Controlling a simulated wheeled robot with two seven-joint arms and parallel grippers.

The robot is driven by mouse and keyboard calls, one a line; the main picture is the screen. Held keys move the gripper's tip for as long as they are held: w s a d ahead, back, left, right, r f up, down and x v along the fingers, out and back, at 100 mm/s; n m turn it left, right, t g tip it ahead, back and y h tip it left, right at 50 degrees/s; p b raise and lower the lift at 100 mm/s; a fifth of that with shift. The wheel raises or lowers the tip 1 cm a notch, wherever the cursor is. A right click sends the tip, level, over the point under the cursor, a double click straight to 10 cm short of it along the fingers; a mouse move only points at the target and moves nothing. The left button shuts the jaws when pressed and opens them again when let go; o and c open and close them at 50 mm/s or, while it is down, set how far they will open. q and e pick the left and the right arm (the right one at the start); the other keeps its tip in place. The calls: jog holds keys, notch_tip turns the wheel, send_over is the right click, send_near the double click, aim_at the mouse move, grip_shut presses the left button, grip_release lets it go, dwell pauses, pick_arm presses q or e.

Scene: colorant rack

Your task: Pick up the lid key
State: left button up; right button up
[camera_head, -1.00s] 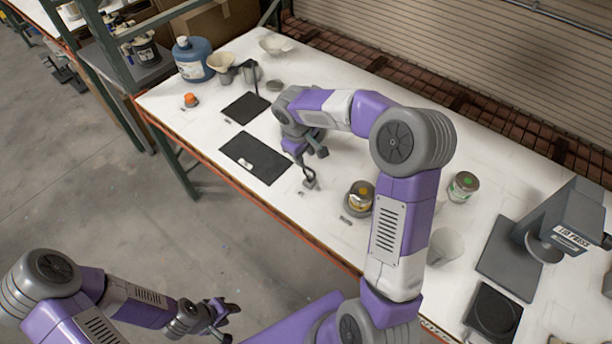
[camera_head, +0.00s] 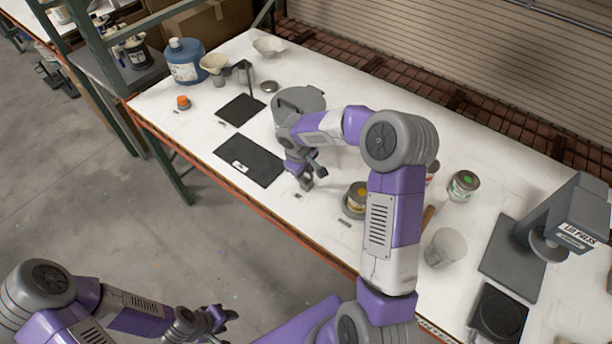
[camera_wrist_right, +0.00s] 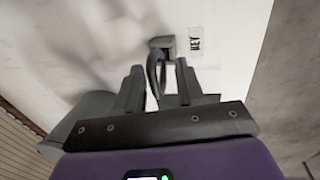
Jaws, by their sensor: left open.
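The lid key (camera_wrist_right: 152,72) is a dark, thin curved piece in the right wrist view. It stands at a small grey block (camera_wrist_right: 162,42), beside a white label reading KEY (camera_wrist_right: 196,39). My right gripper (camera_wrist_right: 160,72) has its fingers apart on both sides of the key, with a pale gap showing by the right finger. In the head view my right gripper (camera_head: 314,166) is low over the bench, just above the grey block (camera_head: 306,183); the key is mostly hidden there. My left gripper (camera_head: 226,318) is open and empty, off the bench's front edge.
Two black mats (camera_head: 248,160) lie left of my right gripper. A can with a yellow mark (camera_head: 357,197) stands close to its right. A grey round container (camera_head: 300,100) is behind. A blue jug (camera_head: 185,65) stands far left, a lid press (camera_head: 560,220) at right.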

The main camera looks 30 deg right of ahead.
grip_shut()
jog(key=shift+r, duration=0.1)
notch_tip(320, 180, up, 10)
jog(key=shift+p, duration=0.3)
dwell(0.3)
jog(key=c, duration=0.6)
grip_release()
grip_shut()
